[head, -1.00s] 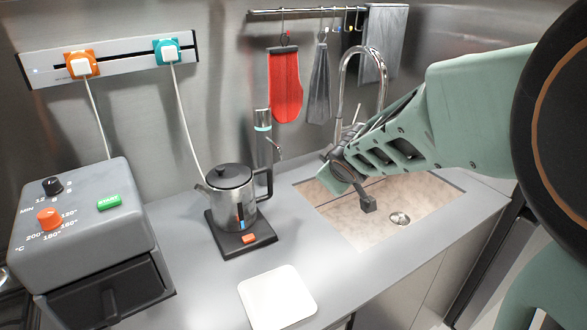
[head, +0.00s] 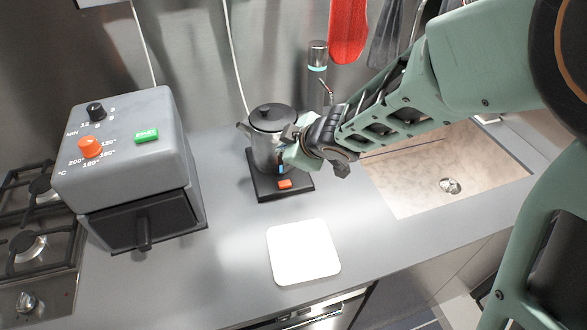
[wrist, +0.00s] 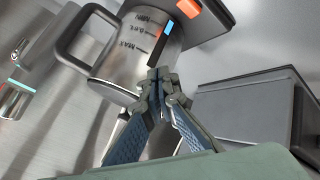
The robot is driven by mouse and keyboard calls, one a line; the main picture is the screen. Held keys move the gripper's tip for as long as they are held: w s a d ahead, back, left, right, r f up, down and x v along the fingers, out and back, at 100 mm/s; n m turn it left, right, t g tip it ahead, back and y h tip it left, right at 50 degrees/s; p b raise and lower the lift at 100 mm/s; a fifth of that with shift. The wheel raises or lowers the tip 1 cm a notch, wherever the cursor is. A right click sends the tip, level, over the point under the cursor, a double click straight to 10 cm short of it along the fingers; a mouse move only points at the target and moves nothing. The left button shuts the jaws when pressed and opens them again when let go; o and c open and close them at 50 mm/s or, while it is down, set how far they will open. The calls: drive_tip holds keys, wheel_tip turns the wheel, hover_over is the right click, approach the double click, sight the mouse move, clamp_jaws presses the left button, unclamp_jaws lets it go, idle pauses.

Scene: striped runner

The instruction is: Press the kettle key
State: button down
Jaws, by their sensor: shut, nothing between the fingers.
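The steel kettle (head: 259,148) with a dark lid stands on its black base (head: 265,190) on the counter. The kettle key, an orange button (head: 285,184), sits at the front of the base. In the wrist view the key (wrist: 188,8) is at the top edge, and the kettle (wrist: 115,62) with its level marks lies behind the fingers. My gripper (head: 288,160) is shut and empty, in front of the kettle's right side, above and behind the key in the head view. It hides part of the kettle and its handle. In the wrist view my gripper (wrist: 157,78) has its tips together, apart from the key.
A grey fryer (head: 130,150) with an orange knob and green START button stands left. A white square pad (head: 303,252) lies in front of the base. Counter around the pad is clear.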

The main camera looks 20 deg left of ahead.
sight(286, 185)
drive_tip(key=shift+f, duration=0.15)
wheel_tip(286, 185, down, 9)
drive_tip(key=b, duration=0.9)
drive_tip(key=shift+r, duration=0.2)
idle(0.8)
drive_tip(key=shift+f, duration=0.35)
drive_tip(key=shift+f+b, duration=0.5)
drive_tip(key=shift+b, duration=0.2)
idle(0.4)
drive_tip(key=shift+r, duration=0.1)
drive_tip(key=shift+d+r+p, duration=0.1)
drive_tip(key=shift+r+p, duration=0.7)
drive_tip(key=shift+p, duration=0.1)
